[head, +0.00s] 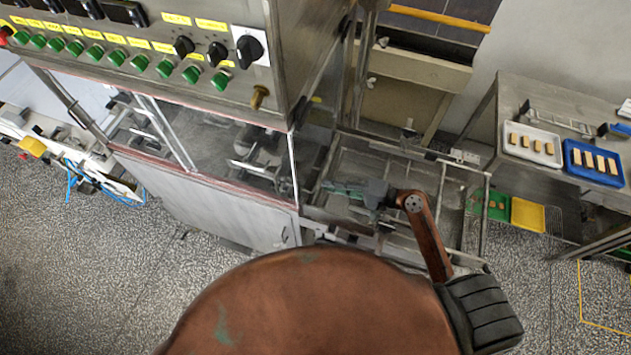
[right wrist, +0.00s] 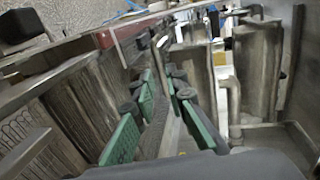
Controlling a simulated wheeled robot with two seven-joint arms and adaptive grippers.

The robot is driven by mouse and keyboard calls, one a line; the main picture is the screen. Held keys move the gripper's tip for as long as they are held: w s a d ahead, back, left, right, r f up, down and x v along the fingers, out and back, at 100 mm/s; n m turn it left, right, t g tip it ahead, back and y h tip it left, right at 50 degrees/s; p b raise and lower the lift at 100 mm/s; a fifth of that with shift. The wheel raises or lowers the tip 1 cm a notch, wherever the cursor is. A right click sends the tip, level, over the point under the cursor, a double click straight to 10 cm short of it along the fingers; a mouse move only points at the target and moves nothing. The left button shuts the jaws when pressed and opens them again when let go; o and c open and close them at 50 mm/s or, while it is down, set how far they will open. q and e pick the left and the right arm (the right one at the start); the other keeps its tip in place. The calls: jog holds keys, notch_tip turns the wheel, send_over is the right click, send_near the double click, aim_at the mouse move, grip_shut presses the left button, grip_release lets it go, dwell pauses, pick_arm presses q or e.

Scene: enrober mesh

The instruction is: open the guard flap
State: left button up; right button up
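The machine housing (head: 195,215) has clear window panels (head: 215,135) along its front. A narrow clear panel (head: 312,150) hangs at its right end, beside the open mesh frame; it looks like the guard flap and appears down. I cannot make out its handle or hinge. My right gripper (head: 342,188) is just right of this end, low over the frame. In the right wrist view its green-padded fingers (right wrist: 160,90) stand apart, with nothing clearly held between them. Whether they touch the flap cannot be told. My left gripper is not in view.
A control panel (head: 130,45) with green buttons and black knobs overhangs the windows. A metal frame bed (head: 400,165) extends right of the housing. Farther right, a steel table carries a white tray (head: 509,152) and a blue tray (head: 572,175). Speckled floor lies open in front.

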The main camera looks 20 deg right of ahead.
aim_at(317, 183)
jog(key=p+x, duration=0.1)
jog(key=x, duration=0.4)
jog(key=shift+w+a, duration=0.1)
jog(key=shift+f, duration=0.1)
jog(key=shift+c, duration=0.4)
grip_shut()
